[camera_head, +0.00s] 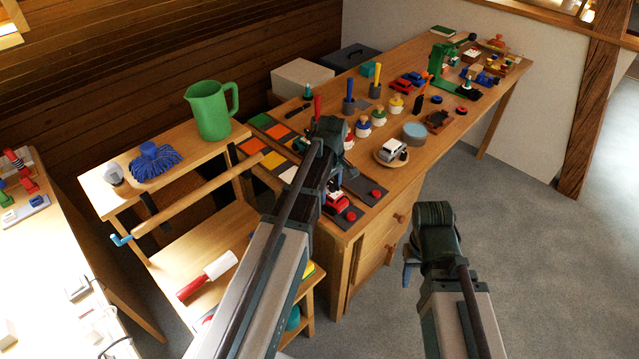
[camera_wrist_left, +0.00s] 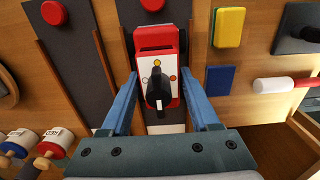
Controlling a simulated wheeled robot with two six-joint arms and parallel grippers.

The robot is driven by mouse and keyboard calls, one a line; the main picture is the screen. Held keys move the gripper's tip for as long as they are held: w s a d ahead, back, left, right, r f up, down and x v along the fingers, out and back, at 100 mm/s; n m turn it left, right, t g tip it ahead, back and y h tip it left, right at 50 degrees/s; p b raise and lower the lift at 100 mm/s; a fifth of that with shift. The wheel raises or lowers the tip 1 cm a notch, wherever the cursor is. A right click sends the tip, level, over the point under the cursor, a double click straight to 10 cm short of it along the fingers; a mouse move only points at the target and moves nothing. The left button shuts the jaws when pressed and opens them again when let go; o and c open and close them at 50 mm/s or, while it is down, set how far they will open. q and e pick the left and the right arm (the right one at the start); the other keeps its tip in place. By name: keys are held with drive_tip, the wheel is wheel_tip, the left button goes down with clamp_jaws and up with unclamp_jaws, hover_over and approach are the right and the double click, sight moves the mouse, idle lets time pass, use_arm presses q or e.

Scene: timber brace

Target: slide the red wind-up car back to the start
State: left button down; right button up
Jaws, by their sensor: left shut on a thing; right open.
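The red wind-up car (camera_wrist_left: 169,75) sits on a dark grey track strip (camera_wrist_left: 167,115) in the left wrist view, with a black key on top. My left gripper (camera_wrist_left: 160,88) has its blue fingers on both sides of the car and is shut on it. In the head view the red car (camera_head: 337,203) is partly hidden by my left arm. A red button (camera_wrist_left: 152,4) sits at the strip's far end, close beyond the car. My right gripper (camera_head: 408,265) is open and empty, off the bench's front side over the floor.
A neighbouring dark strip (camera_wrist_left: 75,50) has its own red button (camera_wrist_left: 54,12). A yellow block (camera_wrist_left: 229,27) and a blue block (camera_wrist_left: 220,79) lie to the right.

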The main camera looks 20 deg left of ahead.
use_arm(q)
drive_tip(key=shift+s+d, duration=0.15)
drive_tip(key=shift+d, duration=0.15)
drive_tip(key=shift+c, duration=0.6)
unclamp_jaws()
drive_tip(key=shift+d, duration=0.15)
drive_tip(key=shift+r, duration=0.1)
drive_tip(key=shift+r+p, duration=0.4)
drive_tip(key=shift+p, duration=0.1)
wheel_tip(320, 180, up, 13)
drive_tip(key=p, duration=1.3)
drive_tip(key=shift+f, duration=0.1)
